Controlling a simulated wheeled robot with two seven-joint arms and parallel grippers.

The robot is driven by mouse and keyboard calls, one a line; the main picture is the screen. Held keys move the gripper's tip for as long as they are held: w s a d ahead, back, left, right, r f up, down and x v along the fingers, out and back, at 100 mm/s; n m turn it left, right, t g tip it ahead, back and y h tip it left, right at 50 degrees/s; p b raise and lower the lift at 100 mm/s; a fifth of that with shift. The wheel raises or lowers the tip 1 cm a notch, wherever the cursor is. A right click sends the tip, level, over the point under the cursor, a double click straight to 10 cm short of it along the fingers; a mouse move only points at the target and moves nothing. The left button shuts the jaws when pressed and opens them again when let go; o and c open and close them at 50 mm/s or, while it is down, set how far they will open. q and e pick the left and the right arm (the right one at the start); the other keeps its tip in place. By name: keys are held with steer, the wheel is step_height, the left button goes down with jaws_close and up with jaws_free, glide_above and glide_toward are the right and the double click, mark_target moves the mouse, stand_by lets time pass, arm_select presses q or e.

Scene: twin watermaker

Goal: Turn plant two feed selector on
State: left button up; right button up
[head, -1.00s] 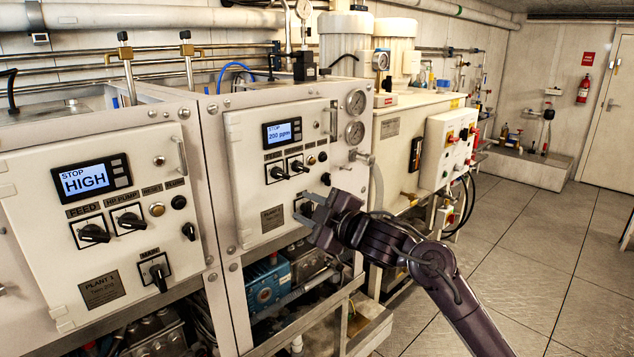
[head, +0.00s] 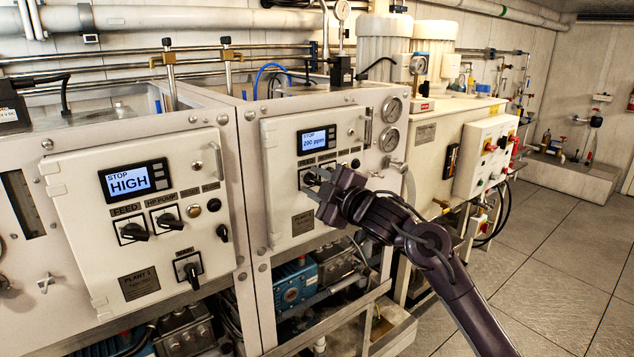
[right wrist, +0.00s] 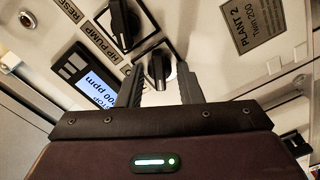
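Plant two's white panel (head: 284,195) carries a lit display (head: 317,140) reading STOP, 200 ppm. My right gripper (head: 312,182) is at the feed selector, at the left of the selector row, and largely hides it in the head view. In the right wrist view, the feed selector's black knob (right wrist: 159,68) lies between the fingers of my gripper (right wrist: 160,82). The fingers are apart, one on each side of the knob; I cannot tell whether they touch it. The HP pump selector (right wrist: 122,22) is just beyond it. My left gripper is not in view.
Plant one's panel (head: 95,200) stands to the left, with its own selectors and a display reading STOP, HIGH. A metal handle (head: 368,128) and two gauges (head: 391,110) are to the right of plant two's display. The floor (head: 530,230) at right is clear.

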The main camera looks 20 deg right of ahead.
steer(key=shift+c, duration=0.2)
steer(key=c, duration=0.6)
steer(key=shift+c, duration=0.2)
